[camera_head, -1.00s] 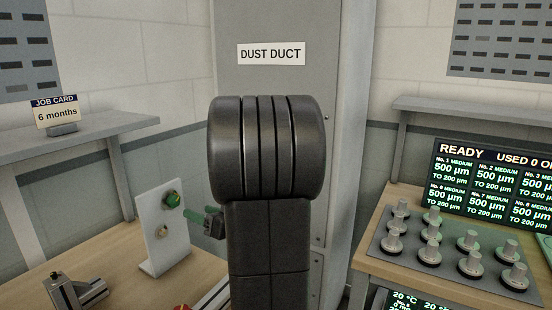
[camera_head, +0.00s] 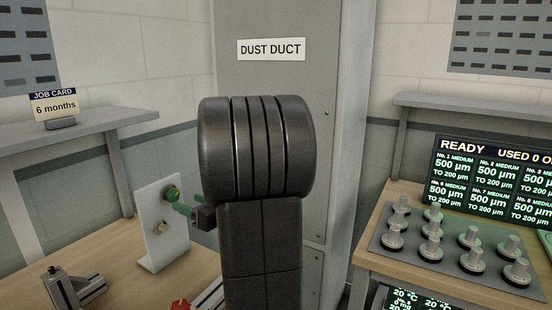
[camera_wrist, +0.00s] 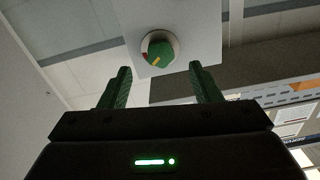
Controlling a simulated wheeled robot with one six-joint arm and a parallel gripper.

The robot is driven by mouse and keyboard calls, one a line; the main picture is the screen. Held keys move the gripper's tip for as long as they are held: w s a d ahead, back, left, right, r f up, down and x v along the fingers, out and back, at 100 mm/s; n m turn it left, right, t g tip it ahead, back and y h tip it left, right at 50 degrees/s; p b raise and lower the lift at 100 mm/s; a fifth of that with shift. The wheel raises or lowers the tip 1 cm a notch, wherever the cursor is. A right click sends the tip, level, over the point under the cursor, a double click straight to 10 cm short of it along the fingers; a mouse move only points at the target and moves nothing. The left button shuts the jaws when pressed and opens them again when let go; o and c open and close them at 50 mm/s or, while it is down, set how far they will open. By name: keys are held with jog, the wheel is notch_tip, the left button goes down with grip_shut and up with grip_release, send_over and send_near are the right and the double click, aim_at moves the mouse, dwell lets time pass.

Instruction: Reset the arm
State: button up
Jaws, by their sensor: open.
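My arm stands upright in the middle of the head view and hides part of the scene behind it. My gripper (camera_head: 183,210) points left toward an upright white panel, its green fingers beside a green knob (camera_head: 172,193). In the wrist view my gripper (camera_wrist: 160,76) is open with nothing between its fingers. The green knob (camera_wrist: 161,52) shows beyond the fingertips, roughly centred between them, with a yellow mark and a small red mark by its rim. The fingers appear apart from it.
The white panel (camera_head: 153,245) stands on a wooden bench with a dark metal fixture (camera_head: 78,288) and a red part (camera_head: 181,304). A grey dust duct (camera_head: 325,170) rises behind my arm. At right are a tray of several pegs (camera_head: 395,262) and a display (camera_head: 500,180).

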jog(key=s+d+m+p, duration=0.4)
jog(key=d+p, duration=0.1)
jog(key=d, duration=0.2)
jog(key=x, duration=0.4)
jog(key=shift+w+a+r, duration=0.1)
jog(key=shift+w+a, duration=0.05)
jog(key=shift+a, duration=0.05)
dwell(0.4)
